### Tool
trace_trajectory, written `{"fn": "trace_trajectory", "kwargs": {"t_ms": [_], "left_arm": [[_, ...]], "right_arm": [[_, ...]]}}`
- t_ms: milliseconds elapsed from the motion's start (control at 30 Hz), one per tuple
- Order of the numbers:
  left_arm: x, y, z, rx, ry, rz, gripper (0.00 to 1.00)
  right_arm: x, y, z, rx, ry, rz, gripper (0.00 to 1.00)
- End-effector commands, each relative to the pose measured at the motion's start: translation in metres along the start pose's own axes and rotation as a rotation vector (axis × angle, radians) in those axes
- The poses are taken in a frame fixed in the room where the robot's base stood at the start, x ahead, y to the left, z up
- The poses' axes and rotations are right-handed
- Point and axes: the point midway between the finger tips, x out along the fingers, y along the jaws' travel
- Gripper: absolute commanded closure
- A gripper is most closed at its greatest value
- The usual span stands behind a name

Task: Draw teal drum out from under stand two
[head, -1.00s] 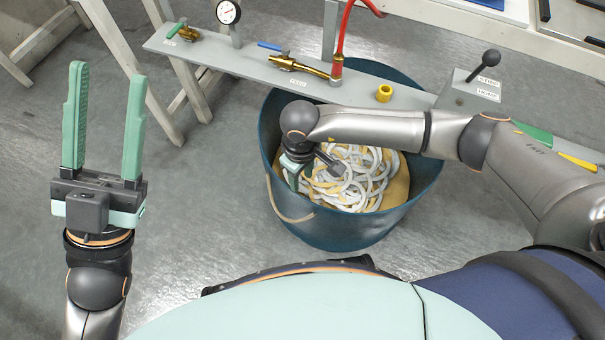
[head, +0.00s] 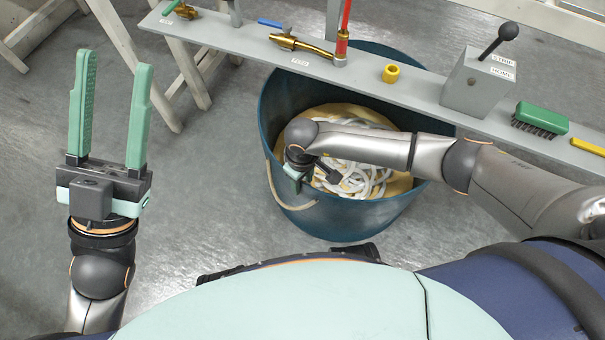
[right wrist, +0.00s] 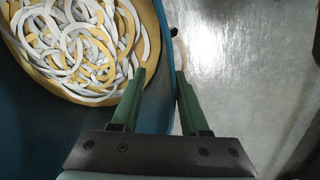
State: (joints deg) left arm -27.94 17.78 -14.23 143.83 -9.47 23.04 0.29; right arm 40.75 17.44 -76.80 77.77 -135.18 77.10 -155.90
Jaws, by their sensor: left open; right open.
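The teal drum (head: 350,222) stands on the floor partly under a long grey plank, which crosses above its back rim; I cannot tell whether this is stand two. White and tan rings (head: 365,180) lie inside it, and a rope handle (head: 290,201) hangs at its left. My right gripper (right wrist: 159,74) is open at the drum's left rim, with one finger inside and one outside the wall in the right wrist view; contact is unclear. In the head view its arm hides part of the rings. My left gripper (head: 115,62) is open and empty, left of the drum.
Trestle legs (head: 140,60) stand at the upper left.

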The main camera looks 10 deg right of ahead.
Motion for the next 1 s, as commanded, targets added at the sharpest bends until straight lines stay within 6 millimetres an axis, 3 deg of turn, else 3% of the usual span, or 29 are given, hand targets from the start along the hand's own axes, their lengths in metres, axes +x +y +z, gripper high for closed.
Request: {"fn": "trace_trajectory", "kwargs": {"t_ms": [200,500,900,1000], "left_arm": [[-0.005,0.0047,0.0052,0.01,-0.003,0.014,0.5],[-0.0046,0.005,0.0049,0.01,-0.003,0.015,0.5],[-0.0041,0.0039,0.0046,0.007,-0.002,0.006,0.5],[-0.004,0.0038,0.0046,0.007,-0.001,0.005,0.5]], "right_arm": [[0.0156,-0.0002,-0.0002,0.0,0.0,-0.001,0.55],[0.016,-0.0002,-0.0001,0.0,0.0,0.0,0.55],[0.0158,-0.0001,-0.0001,0.0,0.0,0.0,0.99],[0.0158,-0.0002,-0.0002,0.0,0.0,-0.001,1.0]]}}
